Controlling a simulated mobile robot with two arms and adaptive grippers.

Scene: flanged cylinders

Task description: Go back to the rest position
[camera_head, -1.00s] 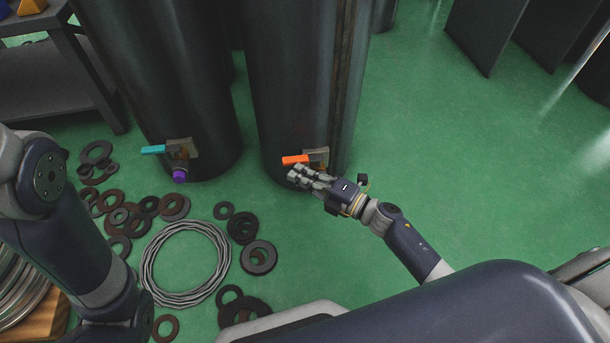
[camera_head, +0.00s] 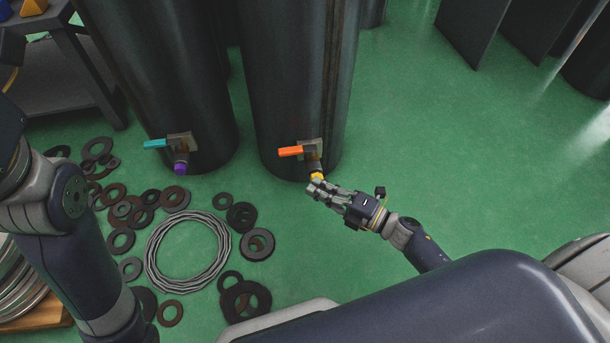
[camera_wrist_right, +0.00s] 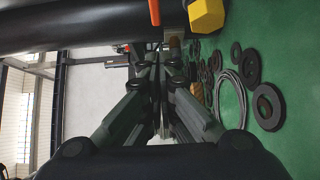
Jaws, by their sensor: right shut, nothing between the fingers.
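My right gripper (camera_head: 316,188) is shut and empty, low in front of the right dark cylinder (camera_head: 292,80). Its fingertips are close to a yellow cap (camera_head: 317,176) under that cylinder's valve; I cannot tell in the head view whether they touch. The valve has an orange handle (camera_head: 290,151) pointing left. The right wrist view shows the shut fingers (camera_wrist_right: 160,62), with the yellow cap (camera_wrist_right: 206,15) and the orange handle (camera_wrist_right: 154,12) beyond them. My left arm comes in at the left edge; its gripper does not show.
The left dark cylinder (camera_head: 168,80) has a valve with a teal handle (camera_head: 155,144) and a purple cap (camera_head: 181,169). Several dark rings and a wire coil (camera_head: 151,252) lie on the green floor. Dark panels (camera_head: 475,30) stand at the back right. The floor to the right is clear.

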